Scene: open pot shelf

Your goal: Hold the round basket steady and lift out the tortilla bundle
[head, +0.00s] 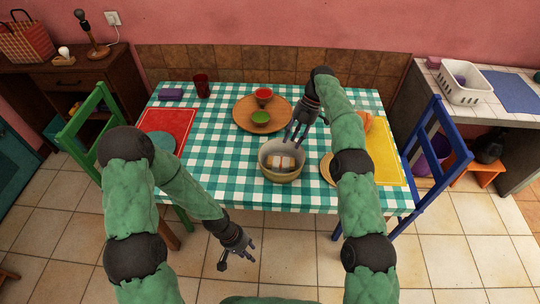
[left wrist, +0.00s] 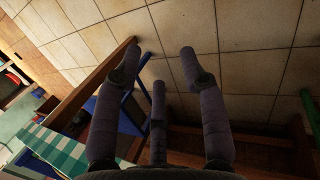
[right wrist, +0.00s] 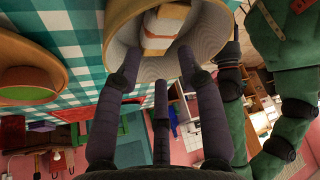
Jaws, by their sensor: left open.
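The round basket (head: 281,178) stands near the table's front edge, right of centre. The pale, banded tortilla bundle (head: 279,161) lies inside it; its underside is hidden. In the right wrist view the basket's inner wall (right wrist: 208,34) and the bundle (right wrist: 160,28) are at the top. My right gripper (head: 295,136) is open at the basket's back rim, with its fingers apart and nothing between them; I cannot tell if they touch the rim. My left gripper (head: 238,258) is open and empty, below and in front of the table's front edge, away from the basket.
A red mat (head: 172,122) lies left and a yellow mat (head: 385,160) right. Green and blue chairs flank the table. The cloth left of the basket is clear.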

